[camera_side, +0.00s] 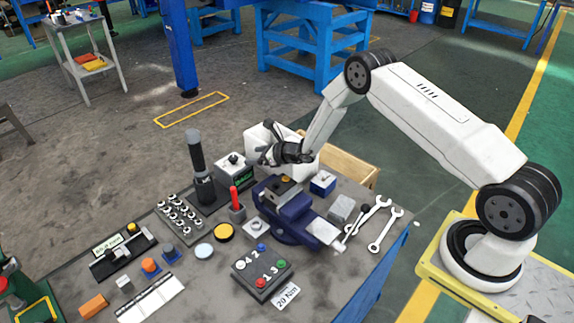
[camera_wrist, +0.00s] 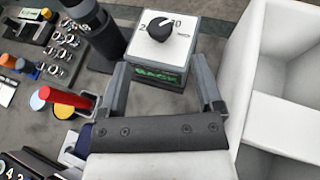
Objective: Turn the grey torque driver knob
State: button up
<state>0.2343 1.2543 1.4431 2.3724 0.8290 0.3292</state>
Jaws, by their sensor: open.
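The torque driver is a box with a pale top plate and a green-lettered front, and it stands on the bench at the back. Its dark knob (camera_wrist: 162,28) sits on the top plate (camera_wrist: 185,45), with a white pointer mark and numbers beside it. The knob also shows small in the side view (camera_side: 233,158). My gripper (camera_wrist: 165,85) is open and empty. Its fingers lie on either side of the box's front in the wrist view, with the knob beyond the fingertips. In the side view my gripper (camera_side: 268,156) is to the right of the box, apart from the knob.
A tall black cylinder tool (camera_side: 197,160) stands left of the box. A white bin (camera_side: 262,136) stands behind and right. A blue vise (camera_side: 285,208), a red-handled tool (camera_side: 235,198) and wrenches (camera_side: 378,225) lie nearer. A button box (camera_side: 262,272) is at the front.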

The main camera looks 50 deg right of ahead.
aim_at(234, 157)
jog(key=shift+x, duration=3.75)
grip_shut()
